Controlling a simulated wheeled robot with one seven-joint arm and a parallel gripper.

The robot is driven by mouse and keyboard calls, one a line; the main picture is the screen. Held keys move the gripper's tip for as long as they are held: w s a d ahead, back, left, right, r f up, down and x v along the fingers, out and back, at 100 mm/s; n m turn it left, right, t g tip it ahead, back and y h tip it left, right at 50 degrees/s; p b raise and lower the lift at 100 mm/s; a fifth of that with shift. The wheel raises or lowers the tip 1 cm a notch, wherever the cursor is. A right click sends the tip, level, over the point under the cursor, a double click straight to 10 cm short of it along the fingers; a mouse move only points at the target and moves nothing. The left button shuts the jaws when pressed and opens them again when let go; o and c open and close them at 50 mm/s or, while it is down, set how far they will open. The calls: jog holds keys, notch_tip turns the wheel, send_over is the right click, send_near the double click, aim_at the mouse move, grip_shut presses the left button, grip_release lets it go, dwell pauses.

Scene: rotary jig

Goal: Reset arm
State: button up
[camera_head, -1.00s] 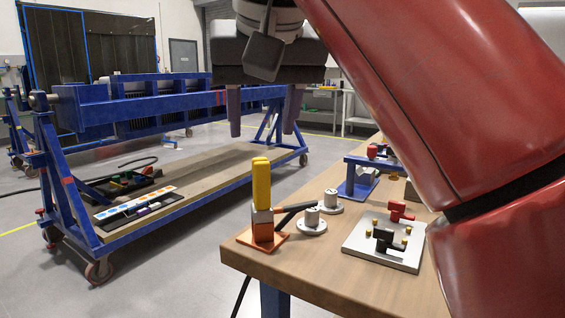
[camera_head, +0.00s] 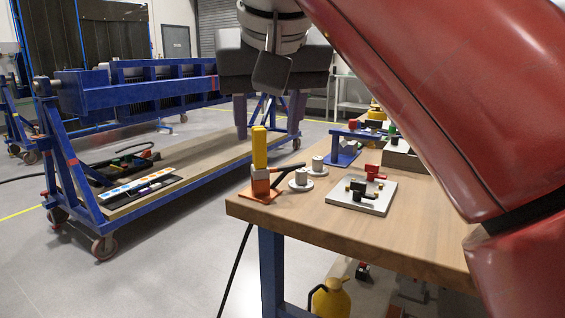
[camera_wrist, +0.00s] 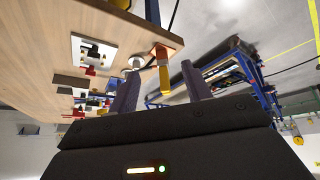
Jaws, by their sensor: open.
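My gripper (camera_head: 268,118) hangs in the upper middle of the head view, its two dark fingers apart and pointing down. Nothing is between them. In the wrist view the gripper's fingers (camera_wrist: 160,92) also show apart and empty. The yellow-handled clamp (camera_head: 260,165) stands on an orange base at the near left corner of the wooden workbench (camera_head: 330,225). In the head view the fingers appear above and behind the clamp, apart from it. My red arm crosses the right side of the head view and hides part of the bench.
Two grey round pieces (camera_head: 301,181) and a light plate with red and black clamps (camera_head: 361,196) sit on the bench. A blue stand (camera_head: 343,152) is behind them. The blue wheeled rotary jig (camera_head: 140,95) stands at left. A yellow container (camera_head: 331,300) is below the bench.

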jog(key=s+d+f+m, duration=0.1)
jog(key=s+d+f, duration=0.2)
jog(key=f, duration=0.8)
jog(key=s+d+f+m, duration=0.1)
jog(key=s+d+f, duration=0.2)
jog(key=d+f, duration=0.5)
jog(key=s+d+f+h, duration=0.1)
jog(key=s+d+f, duration=0.2)
jog(key=f, duration=1.3)
jog(key=d, duration=0.3)
jog(key=shift+m, duration=0.4)
jog(key=shift+s+f, duration=0.1)
jog(key=shift+f, duration=0.05)
jog(key=shift+c, duration=0.4)
